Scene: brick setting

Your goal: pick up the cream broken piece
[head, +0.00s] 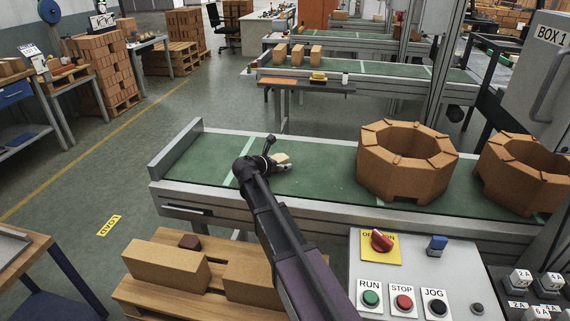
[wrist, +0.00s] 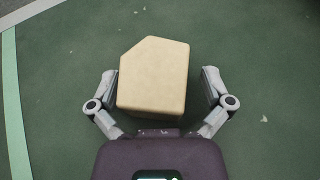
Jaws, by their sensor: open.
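The cream broken piece (wrist: 153,78) is a pale block with one slanted corner, lying on the green conveyor belt. In the wrist view it sits between the two fingers of my gripper (wrist: 161,92). The fingers are open, one on each side of it. A narrow gap shows on the right; the left finger is very close to its edge, and I cannot tell if it touches. In the head view the piece (head: 281,158) shows just beyond my gripper (head: 279,158), partly hidden by it.
The green belt (head: 320,180) has free room around the piece. Two octagonal brick rings (head: 405,172) and (head: 522,178) stand to the right on it. A control panel (head: 400,285) and a pallet (head: 150,295) with bricks are in front. A raised end plate (head: 176,148) closes the belt's left end.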

